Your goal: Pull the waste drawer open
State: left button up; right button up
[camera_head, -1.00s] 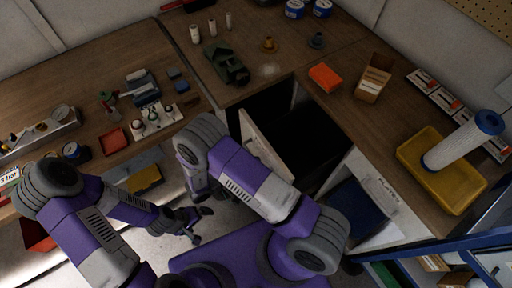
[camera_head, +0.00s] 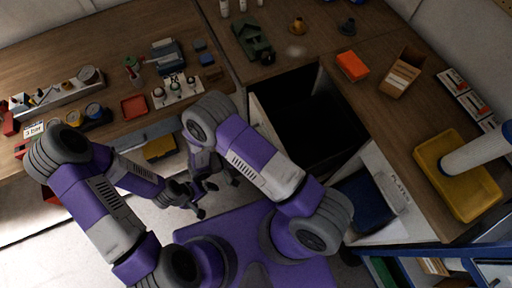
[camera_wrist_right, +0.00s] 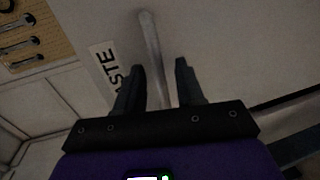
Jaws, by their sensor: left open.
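The waste drawer stands pulled out at the corner in the head view, with a deep dark interior and a pale front panel (camera_head: 264,122). In the right wrist view its white front (camera_wrist_right: 100,40) carries a partly hidden label ending in "ASTE". A pale bar handle (camera_wrist_right: 150,50) lies between the spread fingers of my right gripper (camera_wrist_right: 160,85), closer to the left finger, with a gap on the right. My left gripper (camera_head: 217,197) is open and empty over the floor, left of the drawer.
An open drawer (camera_head: 398,194) labelled PLATES, with a blue inside, is right of the waste drawer. The right counter holds a yellow tray (camera_head: 428,160), an orange box (camera_head: 352,66) and a cardboard box (camera_head: 402,74). A red tray (camera_head: 134,106) is on the left bench.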

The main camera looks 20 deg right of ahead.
jog(key=o, duration=0.7)
jog(key=r+p, duration=0.1)
jog(key=r, duration=0.3)
jog(key=r+p, duration=0.1)
jog(key=r, duration=0.4)
jog(key=shift+w+d+p, duration=0.1)
jog(key=shift+w+p, duration=0.1)
jog(key=shift+p, duration=0.2)
jog(key=shift+r, duration=0.45)
jog(key=shift+s+r, duration=0.2)
jog(key=shift+r, duration=0.05)
jog(key=c, duration=0.7)
jog(key=shift+f, duration=0.15)
